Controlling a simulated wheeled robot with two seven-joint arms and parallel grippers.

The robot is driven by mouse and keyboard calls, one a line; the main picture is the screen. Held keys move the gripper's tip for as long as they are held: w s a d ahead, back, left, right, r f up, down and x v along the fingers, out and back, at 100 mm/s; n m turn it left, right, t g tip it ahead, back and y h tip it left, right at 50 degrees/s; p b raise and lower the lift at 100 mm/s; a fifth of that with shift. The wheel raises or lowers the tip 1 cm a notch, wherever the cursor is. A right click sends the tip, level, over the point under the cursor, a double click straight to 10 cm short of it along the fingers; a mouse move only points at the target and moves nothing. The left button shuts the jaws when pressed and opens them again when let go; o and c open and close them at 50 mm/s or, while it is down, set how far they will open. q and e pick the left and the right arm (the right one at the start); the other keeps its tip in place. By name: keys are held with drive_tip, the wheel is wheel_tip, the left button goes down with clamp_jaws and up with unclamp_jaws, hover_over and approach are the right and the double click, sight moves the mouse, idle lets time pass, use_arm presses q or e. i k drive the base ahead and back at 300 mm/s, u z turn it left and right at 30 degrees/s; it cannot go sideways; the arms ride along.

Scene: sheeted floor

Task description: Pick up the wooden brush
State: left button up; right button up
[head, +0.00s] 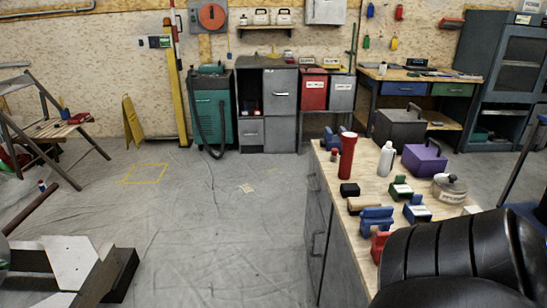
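On the wooden top of the grey workbench (391,180) at the right, a small tan wooden piece (363,204) lies near the left edge, between a small black block (349,190) and a blue clamp-like tool (376,219). It may be the wooden brush; its bristles cannot be made out at this size. Neither of my grippers can be made out in the head view.
A red flashlight (347,157), white bottle (386,159), purple box (424,160) and lidded pot (449,188) share the bench. Grey-white metal parts (70,262) stand lower left. The sheeted floor (225,225) is mostly clear.

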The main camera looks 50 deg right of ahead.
sight(356, 204)
drive_tip(key=z, duration=0.8)
drive_tip(key=i, duration=1.25)
drive_tip(key=z, duration=1.45)
